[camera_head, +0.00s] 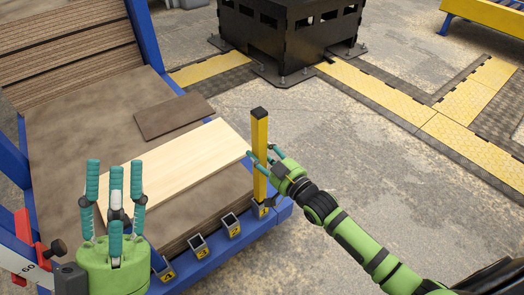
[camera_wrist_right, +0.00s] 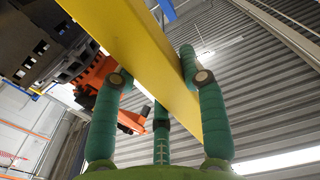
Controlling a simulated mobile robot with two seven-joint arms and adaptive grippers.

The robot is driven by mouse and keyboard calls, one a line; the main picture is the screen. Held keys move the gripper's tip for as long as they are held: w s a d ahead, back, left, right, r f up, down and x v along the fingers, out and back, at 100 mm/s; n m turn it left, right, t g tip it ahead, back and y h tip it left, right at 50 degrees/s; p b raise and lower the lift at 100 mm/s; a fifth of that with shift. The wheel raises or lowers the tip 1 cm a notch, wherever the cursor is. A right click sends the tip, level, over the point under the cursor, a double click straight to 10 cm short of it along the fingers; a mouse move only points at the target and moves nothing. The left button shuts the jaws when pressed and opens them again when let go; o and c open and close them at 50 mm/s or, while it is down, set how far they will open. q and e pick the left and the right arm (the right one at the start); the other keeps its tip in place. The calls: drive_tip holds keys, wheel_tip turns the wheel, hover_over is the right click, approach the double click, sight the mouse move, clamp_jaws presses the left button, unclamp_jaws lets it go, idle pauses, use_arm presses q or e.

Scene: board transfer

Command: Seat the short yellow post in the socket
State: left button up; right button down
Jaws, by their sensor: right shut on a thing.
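The yellow post (camera_head: 260,140) has a black cap and stands upright at the front right corner of the blue-edged platform. Its lower end meets the rightmost dark socket (camera_head: 263,210); I cannot tell how deep it sits. My right gripper (camera_head: 262,155) is shut on the post around its middle, coming from the right. In the right wrist view the post (camera_wrist_right: 145,50) runs diagonally between the teal fingers of this gripper (camera_wrist_right: 155,70). My left gripper (camera_head: 115,172) is open and empty, fingers pointing up, at the lower left.
More sockets (camera_head: 198,246) line the platform's blue front edge. A pale board (camera_head: 175,165) lies on brown boards, with a smaller brown board (camera_head: 173,116) behind it. A black metal stand (camera_head: 290,45) is at the back. The floor to the right is open.

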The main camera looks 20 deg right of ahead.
sight(265, 180)
idle(0.4)
drive_tip(key=shift+f+b, duration=0.35)
drive_tip(key=shift+f, duration=0.05)
drive_tip(key=shift+f+b, duration=3.4)
drive_tip(key=shift+f, duration=1.45)
drive_tip(key=c, duration=0.6)
unclamp_jaws()
drive_tip(key=shift+f, duration=0.1)
drive_tip(key=v, duration=1.2)
